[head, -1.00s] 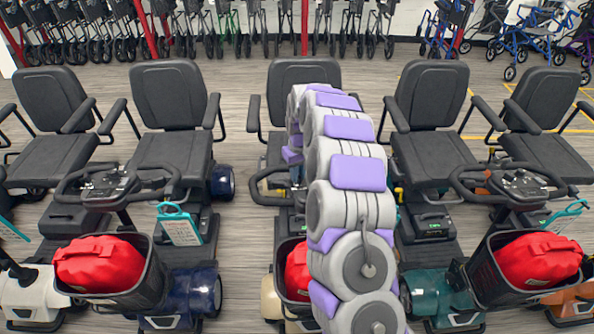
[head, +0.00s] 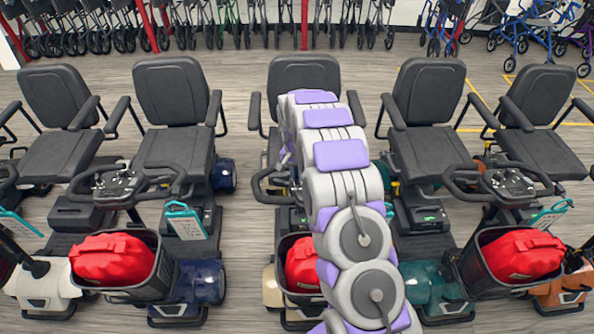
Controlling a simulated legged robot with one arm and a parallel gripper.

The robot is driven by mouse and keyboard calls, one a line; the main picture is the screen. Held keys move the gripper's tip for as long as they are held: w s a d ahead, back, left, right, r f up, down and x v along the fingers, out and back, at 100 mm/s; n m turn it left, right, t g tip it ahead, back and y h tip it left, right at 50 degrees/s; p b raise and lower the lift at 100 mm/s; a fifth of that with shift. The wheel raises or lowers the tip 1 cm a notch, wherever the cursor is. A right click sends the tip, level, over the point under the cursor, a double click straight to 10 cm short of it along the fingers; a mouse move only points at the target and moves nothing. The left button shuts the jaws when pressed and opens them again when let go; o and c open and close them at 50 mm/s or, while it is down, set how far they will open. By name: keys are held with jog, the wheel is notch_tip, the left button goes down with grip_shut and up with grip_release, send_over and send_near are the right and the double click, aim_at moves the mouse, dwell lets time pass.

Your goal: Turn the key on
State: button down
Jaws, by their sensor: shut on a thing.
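My grey and purple arm reaches away from me over the middle scooter (head: 270,190). It covers most of that scooter's handlebar and console, so only the left loop of the handlebar shows. The far end of my arm bends down by the console. My gripper's fingers are hidden behind my arm. The key is hidden too, so I cannot see whether it is turned or what touches it.
Scooters with black seats stand on both sides, with a console (head: 118,185) on the left and another (head: 508,183) on the right. Red bags (head: 112,260) sit in front baskets. Walkers (head: 180,28) line the back wall. Bare floor lies behind the seats.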

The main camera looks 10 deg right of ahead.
jog(key=shift+r+m, duration=0.1)
jog(key=shift+m, duration=0.4)
jog(key=c, duration=1.1)
grip_release()
jog(key=r, duration=0.5)
jog(key=r+p, duration=0.1)
jog(key=r, duration=0.5)
jog(key=w+a+r+p, duration=0.1)
jog(key=r, duration=0.5)
jog(key=shift+a, duration=0.1)
jog(key=shift+r, duration=0.1)
